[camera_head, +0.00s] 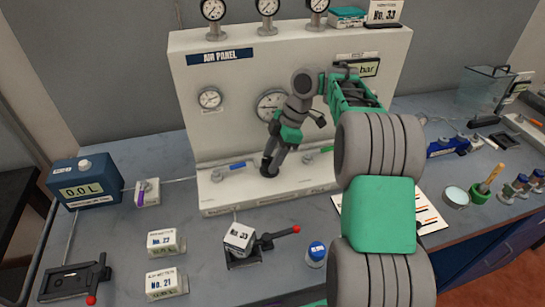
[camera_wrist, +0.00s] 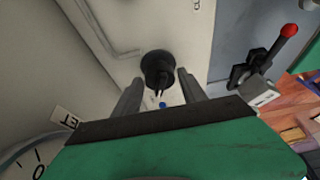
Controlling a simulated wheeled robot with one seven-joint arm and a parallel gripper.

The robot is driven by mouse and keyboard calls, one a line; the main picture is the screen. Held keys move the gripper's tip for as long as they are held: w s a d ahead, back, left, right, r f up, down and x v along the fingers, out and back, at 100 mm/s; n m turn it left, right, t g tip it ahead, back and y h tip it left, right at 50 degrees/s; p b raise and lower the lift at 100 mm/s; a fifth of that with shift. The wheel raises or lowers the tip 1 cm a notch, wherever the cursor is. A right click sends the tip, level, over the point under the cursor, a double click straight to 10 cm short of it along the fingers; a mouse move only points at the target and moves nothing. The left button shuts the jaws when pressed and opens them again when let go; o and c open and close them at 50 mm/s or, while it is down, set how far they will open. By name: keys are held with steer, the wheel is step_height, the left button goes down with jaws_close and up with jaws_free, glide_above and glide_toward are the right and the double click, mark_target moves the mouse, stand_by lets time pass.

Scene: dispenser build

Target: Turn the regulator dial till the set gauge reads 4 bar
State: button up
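The regulator dial, a black round knob (camera_wrist: 157,68), stands on the pale panel in the wrist view. In the head view a dark knob shape (camera_head: 268,169) shows low on the panel front, beneath my gripper. My gripper (camera_wrist: 160,78) is open, with one grey finger on each side of the dial; whether they touch it I cannot tell. A large round gauge (camera_head: 267,103) sits mid-panel, partly hidden by my arm, and its reading is not legible. A gauge edge (camera_wrist: 22,158) shows at lower left in the wrist view. A display reading "bar" (camera_head: 368,68) has its number hidden.
The white air panel (camera_head: 230,57) carries a smaller gauge (camera_head: 209,98) and blue (camera_head: 237,165) and green (camera_head: 325,149) handles near its base. A red-tipped lever (camera_head: 295,230) stands in front, and also shows in the wrist view (camera_wrist: 288,31). A 0.0 L box (camera_head: 85,190) is at left.

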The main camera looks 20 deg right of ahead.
jaws_close()
stand_by(0.3)
steer(key=shift+m+b, duration=0.3)
steer(key=shift+b, duration=0.05)
steer(key=shift+s+f+m+t+b, duration=0.15)
steer(key=shift+m+t+b, duration=0.45)
steer(key=shift+m+b, duration=0.6)
steer(key=m+b, duration=0.1)
steer(key=m+t+b, duration=0.1)
steer(key=m, duration=0.1)
steer(key=shift+s+a+m+h+b, duration=0.1)
steer(key=shift+a+m+h+b, duration=0.05)
steer(key=shift+m+h+b, duration=0.2)
steer(key=m+t+h+b, duration=0.1)
steer(key=m+b, duration=0.1)
steer(key=m, duration=0.1)
steer(key=shift+s+a, duration=0.1)
steer(key=shift+m+t+h+b, duration=0.5)
steer(key=shift+m+b, duration=0.5)
steer(key=shift+m, duration=0.75)
steer(key=shift+r, duration=0.2)
